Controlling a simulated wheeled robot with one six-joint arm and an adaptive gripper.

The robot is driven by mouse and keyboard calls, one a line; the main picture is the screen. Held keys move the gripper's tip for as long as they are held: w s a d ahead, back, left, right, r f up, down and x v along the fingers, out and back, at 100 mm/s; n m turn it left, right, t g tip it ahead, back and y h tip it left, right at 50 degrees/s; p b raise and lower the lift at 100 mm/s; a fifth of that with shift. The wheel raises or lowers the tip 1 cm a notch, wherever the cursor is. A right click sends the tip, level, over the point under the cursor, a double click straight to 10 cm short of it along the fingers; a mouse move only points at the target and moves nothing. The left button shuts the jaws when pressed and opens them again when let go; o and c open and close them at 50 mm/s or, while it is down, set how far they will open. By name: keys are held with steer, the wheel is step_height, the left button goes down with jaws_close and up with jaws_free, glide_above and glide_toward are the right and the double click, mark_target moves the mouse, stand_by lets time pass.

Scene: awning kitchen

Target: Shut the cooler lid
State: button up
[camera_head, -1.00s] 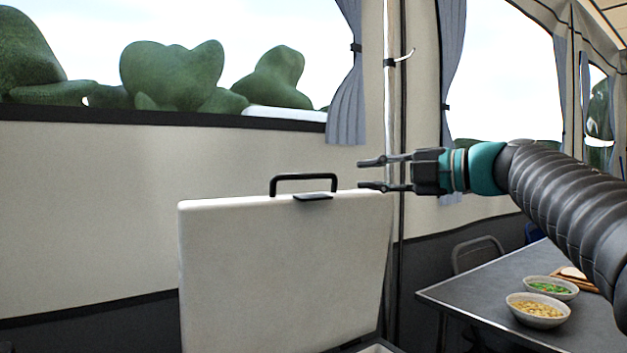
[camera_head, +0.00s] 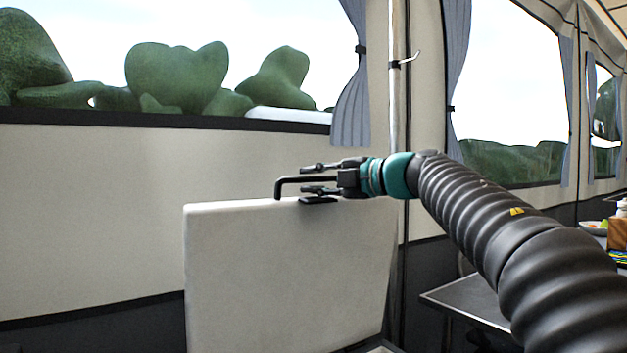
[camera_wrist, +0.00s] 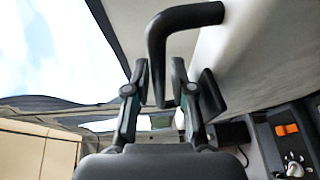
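The cooler's pale lid (camera_head: 285,275) stands upright and open in the head view. Only a sliver of the cooler body (camera_head: 380,348) shows at the bottom edge. A black handle (camera_head: 279,188) sticks up from the lid's top edge, with a dark latch (camera_head: 317,200) beside it. My gripper (camera_head: 303,179) is at the handle with its fingers apart. In the wrist view, the handle (camera_wrist: 156,50) passes between the two open fingers of my gripper (camera_wrist: 160,72). No firm grip on it shows. My gripper hides part of the handle in the head view.
A dark table (camera_head: 465,298) stands at the lower right, partly behind my arm. Food items (camera_head: 595,227) show at the far right edge. A pole (camera_head: 393,150) and the tent wall (camera_head: 90,220) are behind the lid.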

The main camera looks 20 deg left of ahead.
jaws_close()
